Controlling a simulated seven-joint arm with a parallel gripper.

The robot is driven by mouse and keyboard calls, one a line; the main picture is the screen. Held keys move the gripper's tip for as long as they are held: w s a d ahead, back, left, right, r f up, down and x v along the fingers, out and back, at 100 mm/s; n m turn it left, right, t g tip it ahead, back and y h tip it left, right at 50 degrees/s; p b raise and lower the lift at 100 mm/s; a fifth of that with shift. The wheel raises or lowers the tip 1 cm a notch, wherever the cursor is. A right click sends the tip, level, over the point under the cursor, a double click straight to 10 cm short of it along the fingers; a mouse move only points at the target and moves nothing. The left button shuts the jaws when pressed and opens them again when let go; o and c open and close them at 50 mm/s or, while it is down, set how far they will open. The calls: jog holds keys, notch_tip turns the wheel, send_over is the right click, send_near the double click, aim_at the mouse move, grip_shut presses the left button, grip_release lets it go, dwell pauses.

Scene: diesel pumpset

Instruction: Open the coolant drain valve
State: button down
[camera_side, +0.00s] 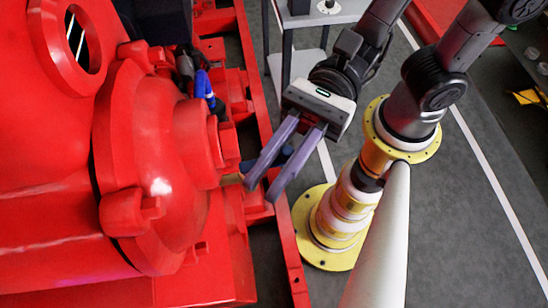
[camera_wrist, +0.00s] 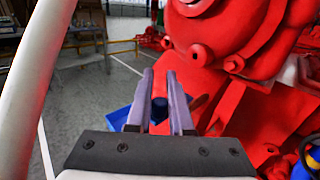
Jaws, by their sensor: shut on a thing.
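The coolant drain valve shows in the wrist view as a dark blue handle (camera_wrist: 160,107) between my fingers. In the side view a brass-coloured stub (camera_side: 231,180) sticks out of the red engine, and a bit of dark blue (camera_side: 286,151) shows beside my fingers. My gripper (camera_side: 261,191) has its two long purple-grey fingers around the handle, shut on it. The fingers (camera_wrist: 159,74) also show in the wrist view, with their tips reaching past the handle toward the engine. The fingers hide most of the valve in the side view, so its turn angle cannot be told.
The red engine (camera_side: 150,150) fills the left of the side view, with a red base rail (camera_side: 284,235) beside it. Another bright blue handle (camera_side: 204,88) sits higher on the engine. A grey stand (camera_side: 302,65) is behind my gripper.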

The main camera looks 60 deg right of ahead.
jog(key=shift+a+m+t, duration=0.1)
jog(key=shift+m+t, duration=0.2)
jog(key=shift+t, duration=0.2)
jog(key=c, duration=0.8)
grip_release()
jog(key=shift+s+d, duration=0.1)
jog(key=shift+d, duration=6.8)
